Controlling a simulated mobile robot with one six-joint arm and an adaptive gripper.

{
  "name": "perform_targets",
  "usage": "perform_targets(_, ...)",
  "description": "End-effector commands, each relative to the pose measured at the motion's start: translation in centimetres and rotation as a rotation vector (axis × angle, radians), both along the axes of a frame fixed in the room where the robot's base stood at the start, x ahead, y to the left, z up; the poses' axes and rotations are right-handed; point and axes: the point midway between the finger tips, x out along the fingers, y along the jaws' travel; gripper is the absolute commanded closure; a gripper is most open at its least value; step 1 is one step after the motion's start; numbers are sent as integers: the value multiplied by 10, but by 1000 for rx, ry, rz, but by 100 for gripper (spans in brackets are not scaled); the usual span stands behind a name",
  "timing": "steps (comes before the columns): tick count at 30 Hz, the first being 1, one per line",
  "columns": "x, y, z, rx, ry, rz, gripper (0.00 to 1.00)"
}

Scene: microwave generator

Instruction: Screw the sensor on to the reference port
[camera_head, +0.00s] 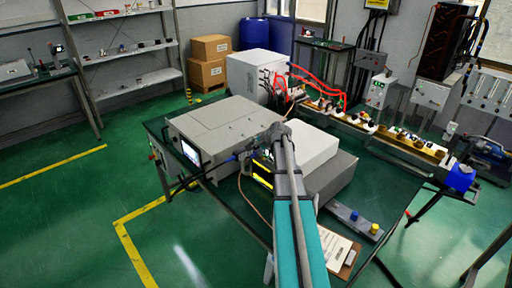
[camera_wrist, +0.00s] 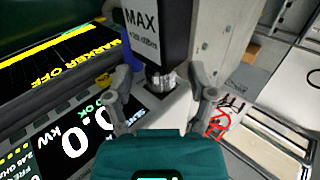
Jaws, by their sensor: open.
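My gripper (camera_wrist: 161,78) is open, with one finger on each side of the connector. I cannot tell whether the fingers touch it. The reference port is not clearly visible, and I cannot tell whether the connector is seated on it. In the head view, my gripper (camera_head: 277,136) is small, above the bench instruments, and the sensor cannot be made out.
A display reading "MARKER OFF" (camera_wrist: 60,60) and a kW readout (camera_wrist: 75,140) lie left of the gripper. In the head view, a large grey instrument (camera_head: 220,122) and a white box (camera_head: 310,148) flank my arm. A clipboard (camera_head: 338,250) lies at the bench front.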

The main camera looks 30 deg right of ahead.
Motion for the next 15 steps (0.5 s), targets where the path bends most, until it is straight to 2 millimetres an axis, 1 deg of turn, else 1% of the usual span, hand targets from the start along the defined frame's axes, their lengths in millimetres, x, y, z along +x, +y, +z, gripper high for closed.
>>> perform_targets(8, 1, 0, 1, -1, 8, 0, 29)
perform_targets(15, 3, 0, 3, -10, 69, 1, 29)
